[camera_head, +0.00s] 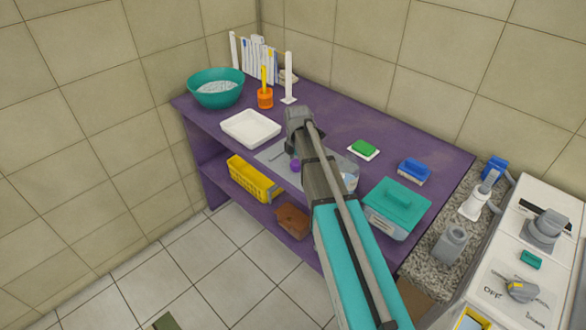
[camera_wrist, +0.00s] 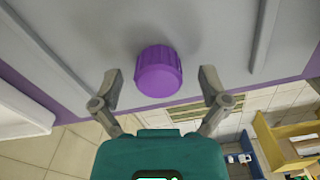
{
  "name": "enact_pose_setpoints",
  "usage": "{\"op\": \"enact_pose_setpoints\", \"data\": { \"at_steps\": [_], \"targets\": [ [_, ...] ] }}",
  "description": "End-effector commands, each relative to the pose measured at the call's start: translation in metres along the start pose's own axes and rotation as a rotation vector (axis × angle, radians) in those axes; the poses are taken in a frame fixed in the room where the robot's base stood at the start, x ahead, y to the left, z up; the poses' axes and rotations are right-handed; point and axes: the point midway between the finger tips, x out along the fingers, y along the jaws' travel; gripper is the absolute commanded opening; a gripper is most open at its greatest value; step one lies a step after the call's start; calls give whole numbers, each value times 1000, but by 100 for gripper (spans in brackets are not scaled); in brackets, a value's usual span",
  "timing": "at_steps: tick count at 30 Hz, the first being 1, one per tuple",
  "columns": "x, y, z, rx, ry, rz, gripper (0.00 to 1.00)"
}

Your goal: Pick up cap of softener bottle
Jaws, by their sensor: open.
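A ribbed purple cap (camera_wrist: 158,72) is in the upper middle of the wrist view, against a grey surface. In the head view the small purple cap (camera_head: 295,165) shows at the left edge of my arm, over the grey sheet on the table. My gripper (camera_wrist: 161,84) is open, with one finger to the left and one to the right of the cap. Gaps show between both fingers and the cap. My arm covers part of the area around the cap in the head view. I cannot make out the softener bottle's body.
The purple table (camera_head: 412,150) holds a white tray (camera_head: 250,127), a teal bowl (camera_head: 216,94), an orange cup (camera_head: 265,98), a green sponge (camera_head: 365,147), a blue brush (camera_head: 413,170) and a teal-lidded box (camera_head: 393,208). A yellow basket (camera_head: 253,181) sits on the lower shelf.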

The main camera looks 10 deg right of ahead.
Motion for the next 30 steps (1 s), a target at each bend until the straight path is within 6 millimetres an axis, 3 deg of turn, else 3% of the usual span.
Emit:
{"op": "enact_pose_setpoints", "data": {
  "at_steps": [15, 24, 30],
  "targets": [
    [0, 0, 0, -1, 0, 0, 93],
    [0, 0, 0, -1, 0, 0, 38],
    [0, 0, -1, -1, 0, 0, 31]
  ]
}}
